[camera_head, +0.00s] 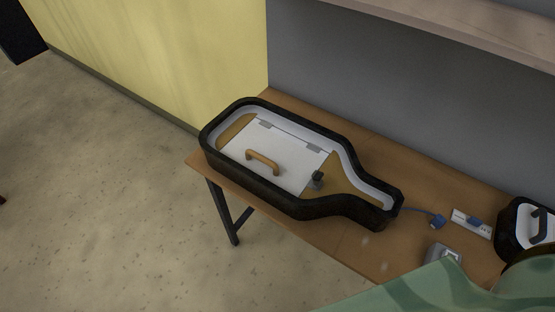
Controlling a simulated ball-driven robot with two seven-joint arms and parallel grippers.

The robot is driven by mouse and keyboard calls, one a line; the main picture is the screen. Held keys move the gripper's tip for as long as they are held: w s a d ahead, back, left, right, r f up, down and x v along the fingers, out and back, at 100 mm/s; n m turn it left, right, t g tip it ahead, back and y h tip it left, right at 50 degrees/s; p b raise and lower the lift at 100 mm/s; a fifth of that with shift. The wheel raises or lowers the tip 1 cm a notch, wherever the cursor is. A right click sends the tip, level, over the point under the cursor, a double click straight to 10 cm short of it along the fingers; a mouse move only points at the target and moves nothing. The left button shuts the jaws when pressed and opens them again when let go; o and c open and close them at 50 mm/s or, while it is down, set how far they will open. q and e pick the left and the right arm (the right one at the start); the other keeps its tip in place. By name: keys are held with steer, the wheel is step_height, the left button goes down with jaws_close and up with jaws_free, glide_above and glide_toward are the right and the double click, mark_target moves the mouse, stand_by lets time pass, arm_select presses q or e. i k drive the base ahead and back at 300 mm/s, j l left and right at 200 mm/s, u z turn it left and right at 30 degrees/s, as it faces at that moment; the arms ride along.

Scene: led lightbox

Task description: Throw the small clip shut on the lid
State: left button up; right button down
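A black bottle-shaped lightbox (340,150) lies on the wooden table, its neck pointing to the right. A white lid (285,149) with a tan handle (262,161) lies flat inside its rim. Two grey hinges show along the lid's far edge. A small dark clip (317,179) with a grey plate sits at the lid's right edge, near the front wall of the box. Whether the clip is open or shut is too small to tell. Neither of my grippers is in view.
A blue cord runs from the neck to a blue plug (437,221) near a white power strip (471,224). A grey device (443,252) and another black-rimmed box (513,229) are at the right. A green patterned thing (430,288) covers the lower right. A shelf (470,28) hangs above.

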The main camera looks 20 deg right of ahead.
mark_target(317, 176)
steer(key=z, duration=0.95)
